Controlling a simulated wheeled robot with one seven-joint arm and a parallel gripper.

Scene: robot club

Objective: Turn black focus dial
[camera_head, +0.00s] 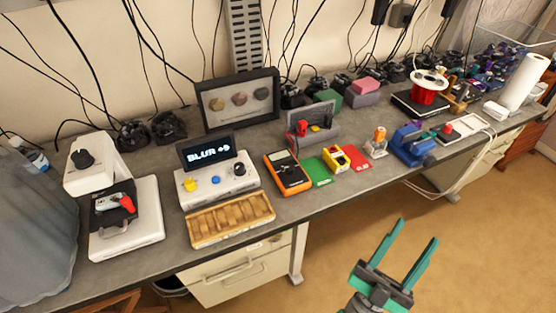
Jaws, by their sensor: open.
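A white control box (219,186) sits on the bench, left of centre, with a small screen (206,148) reading "BLUR +9". A black dial (239,169) is at the right of its top, beside a blue button (215,180) and a yellow knob (190,185). A white microscope-like device (98,176) stands to its left and bears another black knob (83,158). My gripper (419,231) is at the lower right, over the floor in front of the bench. Its green fingers are apart and empty, well away from the dial.
A framed display (238,100) is behind. Drawers (243,270) are below the bench edge. The floor at right is clear.

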